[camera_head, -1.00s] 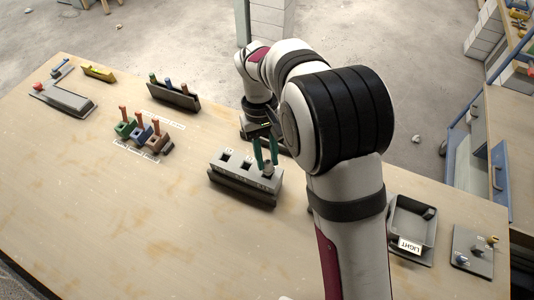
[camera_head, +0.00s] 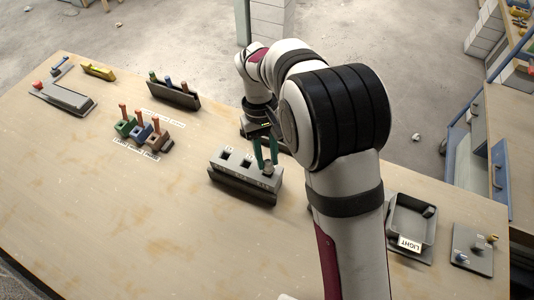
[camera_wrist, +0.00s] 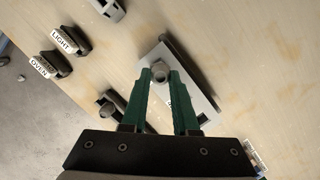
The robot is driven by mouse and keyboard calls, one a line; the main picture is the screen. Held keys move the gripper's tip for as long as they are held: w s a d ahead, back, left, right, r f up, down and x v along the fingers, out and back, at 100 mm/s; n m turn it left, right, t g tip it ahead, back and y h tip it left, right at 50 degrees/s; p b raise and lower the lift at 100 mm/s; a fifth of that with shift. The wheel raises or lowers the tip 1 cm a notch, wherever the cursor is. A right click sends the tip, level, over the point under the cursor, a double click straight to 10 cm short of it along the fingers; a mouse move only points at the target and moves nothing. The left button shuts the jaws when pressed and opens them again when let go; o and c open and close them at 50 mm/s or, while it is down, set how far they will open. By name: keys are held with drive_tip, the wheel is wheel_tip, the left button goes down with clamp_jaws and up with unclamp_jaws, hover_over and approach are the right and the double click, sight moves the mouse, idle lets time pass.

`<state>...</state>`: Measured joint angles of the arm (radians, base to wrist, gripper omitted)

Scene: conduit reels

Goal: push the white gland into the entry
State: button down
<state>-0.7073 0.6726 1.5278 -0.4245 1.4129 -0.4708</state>
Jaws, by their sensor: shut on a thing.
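The entry box (camera_head: 235,172), a grey block with square openings along its top, stands near the middle of the table. My gripper (camera_head: 266,160), with green fingers, is over the right end of this box. In the wrist view the gland (camera_wrist: 160,72) sits between the fingertips, against the pale face of the box (camera_wrist: 188,88). The fingers and gland hide the entry under them, so I cannot tell how deep the gland sits.
A tray labelled LIGHT (camera_head: 429,240) and a plate with small knobs (camera_head: 473,250) are at the right. Coloured blocks with orange pegs (camera_head: 142,131) stand left of the box. A dark rack (camera_head: 174,96) is behind them. The front left table is clear.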

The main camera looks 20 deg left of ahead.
drive_tip(key=shift+f, duration=1)
idle(0.3)
drive_tip(key=shift+c, duration=1.8)
unclamp_jaws()
drive_tip(key=shift+r, duration=3.55)
